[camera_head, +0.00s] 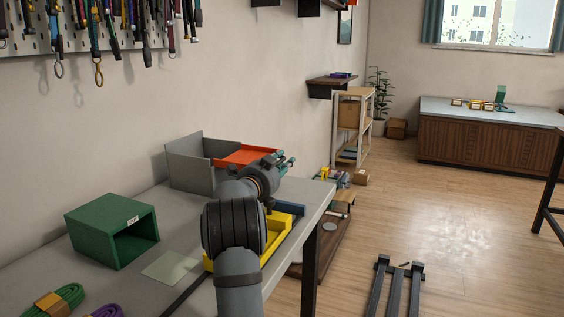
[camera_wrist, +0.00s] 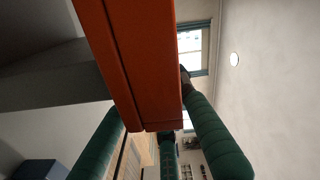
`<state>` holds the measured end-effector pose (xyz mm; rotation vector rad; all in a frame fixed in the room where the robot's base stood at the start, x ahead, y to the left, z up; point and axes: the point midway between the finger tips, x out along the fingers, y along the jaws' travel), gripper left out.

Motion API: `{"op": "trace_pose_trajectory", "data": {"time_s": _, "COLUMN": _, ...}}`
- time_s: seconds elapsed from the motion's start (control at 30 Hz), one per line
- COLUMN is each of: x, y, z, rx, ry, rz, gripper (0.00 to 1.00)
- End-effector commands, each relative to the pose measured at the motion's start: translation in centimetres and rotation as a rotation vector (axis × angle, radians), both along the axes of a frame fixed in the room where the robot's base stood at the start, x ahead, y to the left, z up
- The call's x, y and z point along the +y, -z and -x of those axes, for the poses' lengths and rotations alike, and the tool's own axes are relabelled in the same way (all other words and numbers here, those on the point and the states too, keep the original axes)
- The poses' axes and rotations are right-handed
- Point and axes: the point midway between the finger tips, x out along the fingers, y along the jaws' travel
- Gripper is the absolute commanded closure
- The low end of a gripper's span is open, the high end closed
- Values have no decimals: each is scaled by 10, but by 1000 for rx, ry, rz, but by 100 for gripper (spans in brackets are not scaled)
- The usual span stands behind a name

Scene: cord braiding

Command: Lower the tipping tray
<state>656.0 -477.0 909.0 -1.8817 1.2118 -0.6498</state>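The tipping tray is taken to be the orange tray (camera_head: 245,156). It sits at the right side of a grey open box (camera_head: 190,165) on the workbench, partly hidden by my arm. My gripper (camera_head: 284,161) is at the tray's right end. In the wrist view the orange tray (camera_wrist: 140,60) fills the upper middle, close to the camera. My gripper's green fingers (camera_wrist: 168,138) are spread around its lower end, one on each side and one below. The left fingertip is hidden behind the tray. I cannot tell whether the fingers touch the tray.
A green open box (camera_head: 92,234) stands on the grey workbench (camera_head: 190,205), left of my arm. A yellow tray (camera_head: 277,239) lies under my arm. Green and purple cord bundles (camera_head: 60,300) lie at the near left. Cords hang on a wall pegboard (camera_head: 28,36).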

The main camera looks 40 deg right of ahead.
Motion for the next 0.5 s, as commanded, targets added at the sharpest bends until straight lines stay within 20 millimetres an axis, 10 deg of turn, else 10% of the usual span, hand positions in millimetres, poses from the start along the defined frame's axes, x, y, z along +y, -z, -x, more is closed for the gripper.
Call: {"op": "trace_pose_trajectory", "data": {"time_s": 0.5, "x": 1, "y": -25, "z": 0, "rx": -6, "ry": -1, "rz": 6, "gripper": 72}}
